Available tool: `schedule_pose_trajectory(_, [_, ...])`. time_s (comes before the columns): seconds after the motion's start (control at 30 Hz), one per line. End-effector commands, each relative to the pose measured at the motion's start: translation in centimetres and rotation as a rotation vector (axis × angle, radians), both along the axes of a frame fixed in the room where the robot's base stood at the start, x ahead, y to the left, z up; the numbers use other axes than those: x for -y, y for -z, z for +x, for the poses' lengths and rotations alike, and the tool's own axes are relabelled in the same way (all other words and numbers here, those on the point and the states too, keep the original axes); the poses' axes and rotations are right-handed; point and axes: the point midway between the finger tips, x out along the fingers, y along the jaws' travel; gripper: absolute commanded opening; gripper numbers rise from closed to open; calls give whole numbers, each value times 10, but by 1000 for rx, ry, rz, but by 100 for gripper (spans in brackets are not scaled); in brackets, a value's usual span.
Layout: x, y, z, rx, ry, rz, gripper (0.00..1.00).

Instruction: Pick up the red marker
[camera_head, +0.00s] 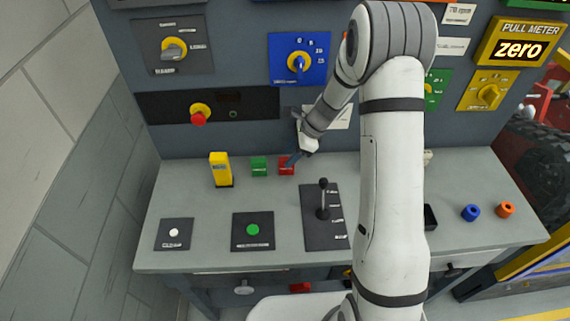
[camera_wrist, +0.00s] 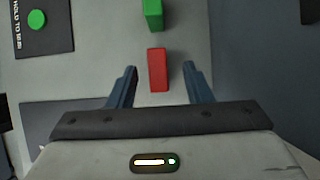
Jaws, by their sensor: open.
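The red marker (camera_head: 286,166) is a small red block standing on the grey bench near its back edge, just right of a green block. In the wrist view the red marker (camera_wrist: 158,70) lies ahead of and between my two blue-grey fingers. My gripper (camera_wrist: 158,75) is open, with a finger on each side and clear gaps to the block. How high the fingers are above the bench is hard to tell.
A green block (camera_head: 259,166) stands close to the left, and a yellow block (camera_head: 220,170) stands farther left. A black lever (camera_head: 323,199) rises in front, to the right. The upright control panel (camera_head: 250,135) is close behind. Blue (camera_head: 470,213) and orange (camera_head: 506,209) rings lie far right.

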Motion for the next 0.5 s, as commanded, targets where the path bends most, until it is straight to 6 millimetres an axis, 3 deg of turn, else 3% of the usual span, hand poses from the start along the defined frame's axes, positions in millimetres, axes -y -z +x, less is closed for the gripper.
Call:
schedule_pose_trajectory(0.3, [-19, 38, -3, -2, -3, -1, 45])
schedule_pose_trajectory(0.5, [-23, 46, -2, 2, -3, -1, 45])
